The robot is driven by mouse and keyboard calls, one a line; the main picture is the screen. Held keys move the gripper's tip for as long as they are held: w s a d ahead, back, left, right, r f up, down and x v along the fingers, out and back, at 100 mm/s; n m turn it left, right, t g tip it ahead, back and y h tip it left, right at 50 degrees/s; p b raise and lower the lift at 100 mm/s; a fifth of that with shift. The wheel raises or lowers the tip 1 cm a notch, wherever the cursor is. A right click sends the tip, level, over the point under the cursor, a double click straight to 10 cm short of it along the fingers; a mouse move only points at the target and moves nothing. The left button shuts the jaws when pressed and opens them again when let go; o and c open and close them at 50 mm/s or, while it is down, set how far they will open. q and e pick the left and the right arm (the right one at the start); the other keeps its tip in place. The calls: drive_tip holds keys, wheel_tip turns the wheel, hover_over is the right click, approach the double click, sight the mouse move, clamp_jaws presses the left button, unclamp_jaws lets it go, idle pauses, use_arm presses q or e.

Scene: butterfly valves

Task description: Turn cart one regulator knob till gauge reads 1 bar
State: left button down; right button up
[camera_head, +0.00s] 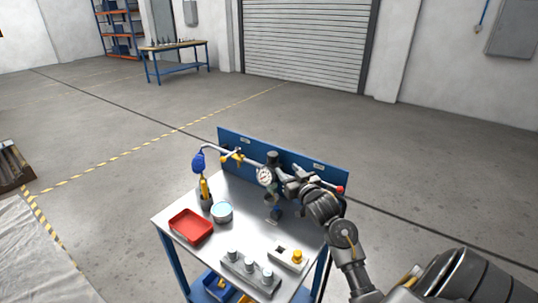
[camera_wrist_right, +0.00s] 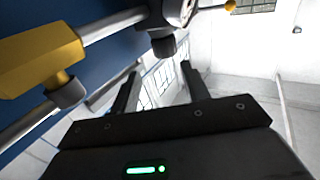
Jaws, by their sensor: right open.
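The cart (camera_head: 160,222) stands in front of me with a pipe along its blue back panel. A round white gauge (camera_head: 264,176) sits on the pipe; its reading is too small to tell. The dark regulator knob (camera_head: 272,157) stands just above the gauge. My right gripper (camera_head: 284,173) is just right of the gauge and knob. In the right wrist view the open jaws (camera_wrist_right: 158,84) are empty, and a dark knob (camera_wrist_right: 163,46) shows just beyond the fingertips, apart from them. The gauge (camera_wrist_right: 181,10) is cut off at the top edge there. My left gripper is not in view.
A yellow valve fitting (camera_wrist_right: 40,56) is close on the left in the wrist view.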

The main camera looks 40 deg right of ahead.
sight(276, 158)
drive_tip(key=w, duration=0.1)
drive_tip(key=w+r+p, duration=0.1)
drive_tip(key=w, duration=0.1)
drive_tip(key=shift+a, duration=0.1)
drive_tip(key=x, duration=0.2)
drive_tip(key=p+x, duration=0.1)
drive_tip(key=x, duration=0.3)
drive_tip(key=shift+w+f+p, duration=0.3)
drive_tip(key=shift+p, duration=0.05)
drive_tip(key=shift+w, duration=0.3)
drive_tip(key=shift+w+f, duration=0.1)
drive_tip(key=shift+w, duration=0.15)
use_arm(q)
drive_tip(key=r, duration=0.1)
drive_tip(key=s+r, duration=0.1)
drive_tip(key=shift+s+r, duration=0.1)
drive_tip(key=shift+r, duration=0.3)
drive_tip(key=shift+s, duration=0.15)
use_arm(e)
drive_tip(key=c, duration=0.7)
